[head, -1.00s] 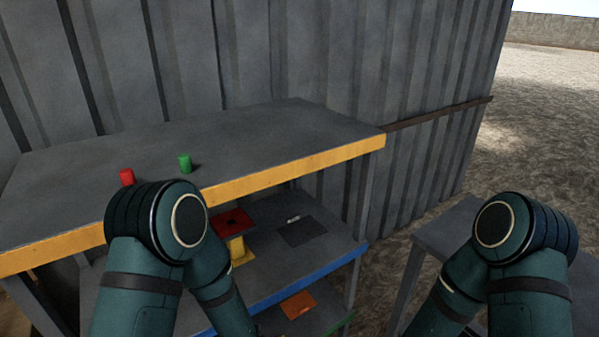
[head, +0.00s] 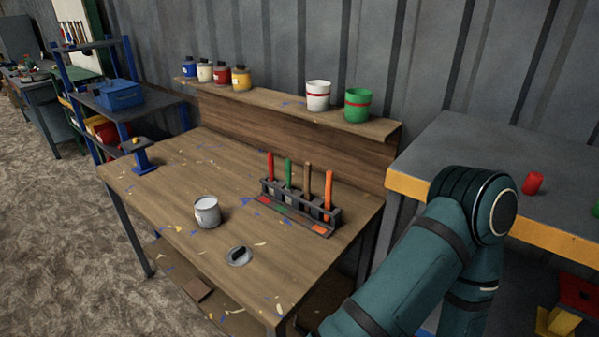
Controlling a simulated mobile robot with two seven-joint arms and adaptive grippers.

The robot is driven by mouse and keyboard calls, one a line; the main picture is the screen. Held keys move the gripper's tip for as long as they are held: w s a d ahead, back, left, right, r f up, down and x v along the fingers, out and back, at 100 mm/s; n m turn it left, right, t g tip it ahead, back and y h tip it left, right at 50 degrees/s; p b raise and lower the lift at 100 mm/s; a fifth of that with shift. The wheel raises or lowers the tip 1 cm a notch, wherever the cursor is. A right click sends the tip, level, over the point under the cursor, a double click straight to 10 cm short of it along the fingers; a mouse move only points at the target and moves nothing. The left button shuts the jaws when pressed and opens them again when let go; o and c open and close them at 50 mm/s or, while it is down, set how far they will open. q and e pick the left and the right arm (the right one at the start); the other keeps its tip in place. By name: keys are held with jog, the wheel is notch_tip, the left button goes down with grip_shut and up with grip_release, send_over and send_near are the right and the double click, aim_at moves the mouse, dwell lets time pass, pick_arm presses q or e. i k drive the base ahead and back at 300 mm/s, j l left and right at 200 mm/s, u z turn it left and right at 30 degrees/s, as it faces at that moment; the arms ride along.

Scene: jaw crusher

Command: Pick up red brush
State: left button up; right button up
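A red brush (head: 271,167) stands upright at the left end of a dark rack (head: 300,209) on the wooden workbench. Its handle points up and its lower end is hidden in the rack. A green brush (head: 289,173), a brown brush (head: 307,180) and an orange brush (head: 328,193) stand beside it to the right. One of my arms shows at the lower right, in front of the grey table. Neither gripper is in view.
The workbench (head: 165,190) also holds a white can (head: 207,212) and a small round dish (head: 239,256). Its back shelf (head: 275,110) carries several paint jars, a white bucket (head: 318,95) and a green bucket (head: 357,105). A grey table (head: 480,150) with a red cylinder (head: 532,183) adjoins at right.

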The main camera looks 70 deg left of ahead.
aim_at(271, 158)
jog(key=u, duration=2.55)
